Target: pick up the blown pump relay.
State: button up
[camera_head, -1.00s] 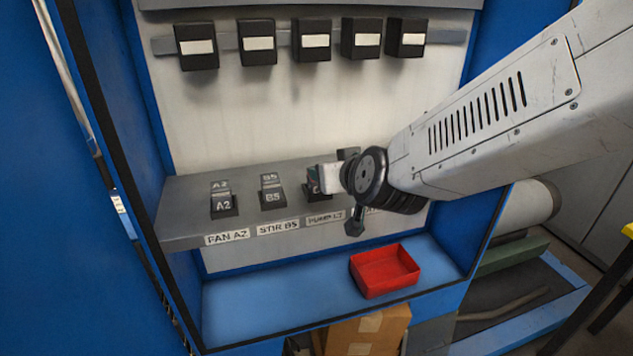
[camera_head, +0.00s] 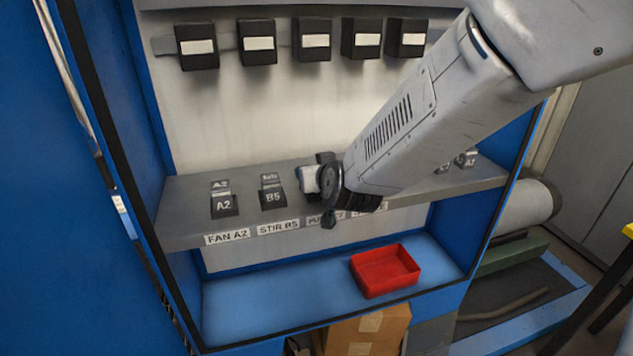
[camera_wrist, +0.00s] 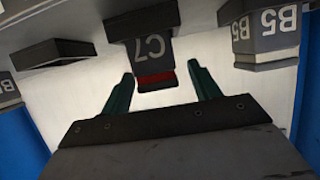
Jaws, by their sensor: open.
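The pump relay (camera_wrist: 155,50) is a dark block marked C7 with a red band at its end, in the upper middle of the wrist view. My gripper (camera_wrist: 160,72) is open, with one green finger on each side of the red-banded end. Gaps show between the fingers and the relay, and nothing is held. In the head view my wrist (camera_head: 332,186) is over the PUMP label (camera_head: 318,219) and hides most of the relay and the fingers. How deep the fingers reach is hard to tell.
The relay marked B5 (camera_head: 272,194) stands close left, and A2 (camera_head: 224,203) farther left on the grey shelf (camera_head: 190,222). More relays (camera_head: 466,159) stand at the shelf's right end. A red tray (camera_head: 385,272) lies below. Several black blocks (camera_head: 311,42) hang above.

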jog(key=c, duration=1.1)
jog(key=shift+r, duration=0.1)
